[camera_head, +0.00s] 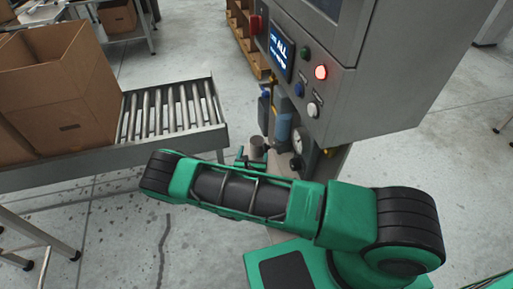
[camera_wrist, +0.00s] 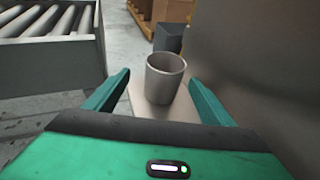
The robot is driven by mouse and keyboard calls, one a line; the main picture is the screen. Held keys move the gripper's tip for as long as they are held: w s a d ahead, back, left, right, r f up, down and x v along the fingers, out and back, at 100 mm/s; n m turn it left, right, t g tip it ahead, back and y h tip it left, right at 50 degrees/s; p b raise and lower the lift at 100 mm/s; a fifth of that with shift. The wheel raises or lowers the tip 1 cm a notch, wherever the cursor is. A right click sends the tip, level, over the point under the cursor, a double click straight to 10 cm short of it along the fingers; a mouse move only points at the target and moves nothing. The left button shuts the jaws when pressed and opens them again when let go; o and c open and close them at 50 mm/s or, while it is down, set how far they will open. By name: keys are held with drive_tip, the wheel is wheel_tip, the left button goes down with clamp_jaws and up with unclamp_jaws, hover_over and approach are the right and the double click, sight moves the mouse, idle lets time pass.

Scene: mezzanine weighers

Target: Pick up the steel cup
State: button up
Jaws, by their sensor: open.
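The steel cup (camera_wrist: 163,82) is grey, upright and open at the top. It stands on a flat light plate (camera_wrist: 145,124) in the wrist view. My gripper (camera_wrist: 160,88) is open, with one green finger on each side of the cup and visible gaps to it. The cup appears small in the head view (camera_head: 257,147), just beyond my green arm. My gripper (camera_head: 250,160) shows there by the cup, partly hidden behind my arm.
A grey control cabinet (camera_head: 410,80) with buttons and a screen stands close on the right. A roller conveyor (camera_head: 165,120) with a cardboard box (camera_head: 75,100) is on the left. A wooden shelf (camera_head: 240,30) stands behind. Open concrete floor lies between.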

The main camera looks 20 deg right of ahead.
sight(256, 148)
drive_tip(key=shift+x, duration=1)
drive_tip(key=x, duration=0.2)
drive_tip(key=d+x, duration=0.1)
drive_tip(key=x, duration=0.1)
drive_tip(key=shift+f, duration=0.1)
drive_tip(key=shift+w+d+f, duration=0.2)
drive_tip(key=shift+w, duration=0.3)
drive_tip(key=c, duration=1.2)
